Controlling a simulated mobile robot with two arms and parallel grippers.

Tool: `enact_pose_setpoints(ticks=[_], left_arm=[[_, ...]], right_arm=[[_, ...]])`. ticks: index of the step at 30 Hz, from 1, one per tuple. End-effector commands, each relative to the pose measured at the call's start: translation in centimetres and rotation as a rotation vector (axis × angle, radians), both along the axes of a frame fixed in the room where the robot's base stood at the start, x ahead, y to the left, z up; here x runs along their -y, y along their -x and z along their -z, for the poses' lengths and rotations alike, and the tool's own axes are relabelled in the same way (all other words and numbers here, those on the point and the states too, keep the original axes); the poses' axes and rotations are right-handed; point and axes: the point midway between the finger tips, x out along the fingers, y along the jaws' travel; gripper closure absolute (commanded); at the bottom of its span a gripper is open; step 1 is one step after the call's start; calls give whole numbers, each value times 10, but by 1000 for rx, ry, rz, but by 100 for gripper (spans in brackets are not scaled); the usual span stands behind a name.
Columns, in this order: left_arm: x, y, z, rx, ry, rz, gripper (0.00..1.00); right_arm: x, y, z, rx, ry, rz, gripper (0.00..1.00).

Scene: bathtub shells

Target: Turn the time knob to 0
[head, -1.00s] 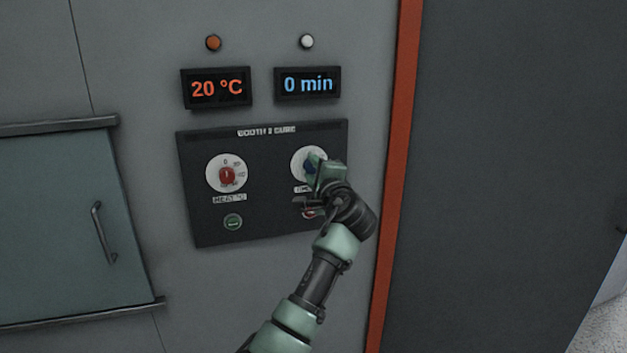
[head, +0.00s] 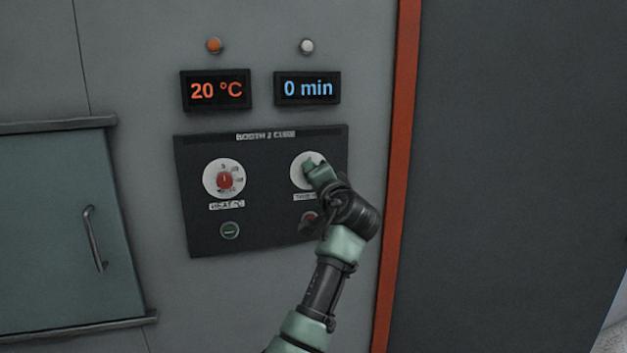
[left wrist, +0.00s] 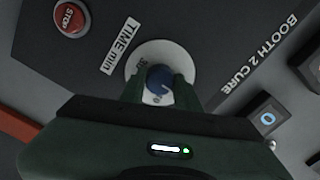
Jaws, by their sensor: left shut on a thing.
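The time knob is blue on a white round dial (head: 298,172) at the right of the black panel, above a "TIME" label. In the left wrist view the blue knob (left wrist: 159,79) sits between the two green fingers of my left gripper (left wrist: 160,90), which is shut on it. In the head view my left gripper (head: 316,172) covers the knob and part of the dial. The time display (head: 307,87) reads "0 min". My right gripper is not in view.
A red heat knob (head: 225,180) sits on the left dial, with a green button (head: 229,231) below. The heat display (head: 216,90) reads 20 °C. A red STOP button (left wrist: 72,18) is near the time knob. A door handle (head: 94,239) is at far left.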

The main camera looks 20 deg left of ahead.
Motion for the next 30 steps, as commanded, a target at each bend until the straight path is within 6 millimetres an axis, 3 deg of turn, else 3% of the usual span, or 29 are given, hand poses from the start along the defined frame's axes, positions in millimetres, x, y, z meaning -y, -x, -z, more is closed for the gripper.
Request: enact_pose_setpoints(ticks=[14,15,17,30], left_arm=[[1,0,4,0,17,0,100],[1,0,4,0,17,0,63],[1,0,4,1,16,-1,46],[7,8,3,7,13,2,46]], right_arm=[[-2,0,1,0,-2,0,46],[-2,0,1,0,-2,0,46],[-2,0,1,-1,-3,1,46],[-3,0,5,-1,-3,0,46]])
